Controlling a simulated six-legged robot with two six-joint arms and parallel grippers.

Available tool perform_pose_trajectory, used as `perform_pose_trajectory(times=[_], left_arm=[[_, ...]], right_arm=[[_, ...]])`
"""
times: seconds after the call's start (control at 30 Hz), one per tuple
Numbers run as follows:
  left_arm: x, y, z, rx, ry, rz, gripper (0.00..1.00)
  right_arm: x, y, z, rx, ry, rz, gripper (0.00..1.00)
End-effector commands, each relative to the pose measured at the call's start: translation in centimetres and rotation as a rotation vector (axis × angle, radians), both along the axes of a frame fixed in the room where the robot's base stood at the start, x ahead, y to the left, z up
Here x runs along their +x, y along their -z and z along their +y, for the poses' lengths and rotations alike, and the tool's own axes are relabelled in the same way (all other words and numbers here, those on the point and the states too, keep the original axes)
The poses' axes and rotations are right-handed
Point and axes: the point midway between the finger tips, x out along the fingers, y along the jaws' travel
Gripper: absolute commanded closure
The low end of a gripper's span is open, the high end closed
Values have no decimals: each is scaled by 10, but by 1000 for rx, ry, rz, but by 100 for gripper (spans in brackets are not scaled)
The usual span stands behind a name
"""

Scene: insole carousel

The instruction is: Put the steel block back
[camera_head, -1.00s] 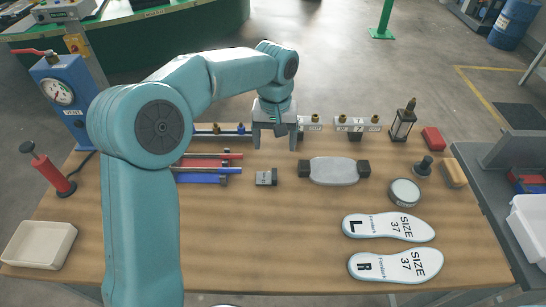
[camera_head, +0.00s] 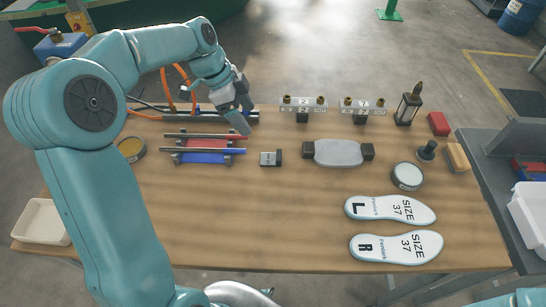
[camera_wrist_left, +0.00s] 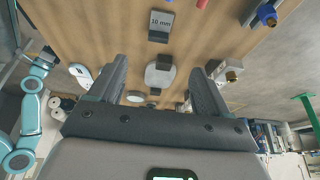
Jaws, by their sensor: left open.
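The steel block (camera_head: 267,159), small and grey with a dark end, lies on the wooden table (camera_head: 250,215) near its middle. In the left wrist view the block (camera_wrist_left: 161,22) reads "10 mm" and lies beyond the fingertips, apart from them. My left gripper (camera_head: 238,118) is above the back of the table, up and left of the block, near the rods. In the left wrist view the left gripper (camera_wrist_left: 158,66) has its two fingers spread with nothing between them. My right gripper does not show.
Red and blue rods on a rack (camera_head: 200,150) lie left of the block. A rounded grey pad with dark ends (camera_head: 337,153) lies to its right. Two numbered holders (camera_head: 303,103) stand behind. Two insoles (camera_head: 395,248) lie front right. The front middle is clear.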

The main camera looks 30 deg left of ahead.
Motion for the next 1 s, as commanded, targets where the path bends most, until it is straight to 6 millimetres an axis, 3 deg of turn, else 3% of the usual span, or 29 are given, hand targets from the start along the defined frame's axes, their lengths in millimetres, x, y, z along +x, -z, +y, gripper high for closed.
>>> perform_pose_trajectory(times=[0.4, 0.73, 1.0], left_arm=[[15, 81, -27, -1, -4, 10, 22], [22, 111, -38, -1, -4, 9, 22], [29, 148, -50, 0, -5, 8, 22]], right_arm=[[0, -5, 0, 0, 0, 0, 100], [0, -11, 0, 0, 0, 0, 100], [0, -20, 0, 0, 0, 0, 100]])
